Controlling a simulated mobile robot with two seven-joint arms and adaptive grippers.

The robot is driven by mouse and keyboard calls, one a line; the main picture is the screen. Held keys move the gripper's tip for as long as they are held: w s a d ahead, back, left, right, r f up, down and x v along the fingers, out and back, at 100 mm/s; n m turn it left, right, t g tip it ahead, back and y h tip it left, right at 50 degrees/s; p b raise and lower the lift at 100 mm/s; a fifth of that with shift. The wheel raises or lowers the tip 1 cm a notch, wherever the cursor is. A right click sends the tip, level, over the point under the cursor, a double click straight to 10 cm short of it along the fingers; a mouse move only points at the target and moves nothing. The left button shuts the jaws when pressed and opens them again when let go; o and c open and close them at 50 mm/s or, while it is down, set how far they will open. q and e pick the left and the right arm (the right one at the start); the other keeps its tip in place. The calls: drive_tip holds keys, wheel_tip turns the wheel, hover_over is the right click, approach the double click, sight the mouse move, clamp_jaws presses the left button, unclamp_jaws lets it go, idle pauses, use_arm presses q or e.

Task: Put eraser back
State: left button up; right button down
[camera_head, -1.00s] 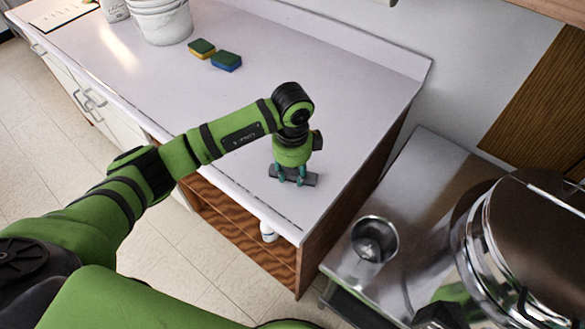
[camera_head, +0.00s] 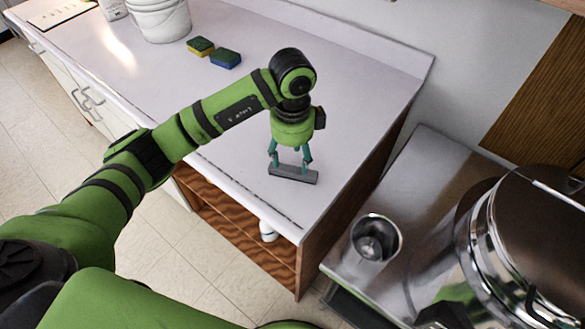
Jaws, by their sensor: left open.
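The eraser, a dark grey bar (camera_head: 293,175), lies flat on the white counter near its right end. My left gripper (camera_head: 290,160) is open just above the eraser, its two teal fingers spread apart and pointing down. The fingertips overlap the eraser's far edge in the picture, so I cannot tell whether they still touch it. My right gripper does not show.
The white counter (camera_head: 330,90) is clear around the eraser. A metal cup (camera_head: 375,238) and a shiny pot (camera_head: 480,250) are at the right on a steel surface.

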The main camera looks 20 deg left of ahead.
sight(292, 172)
use_arm(q)
wheel_tip(292, 172, up, 7)
drive_tip(key=shift+f+b, duration=0.15)
drive_tip(key=shift+b, duration=0.2)
idle(0.3)
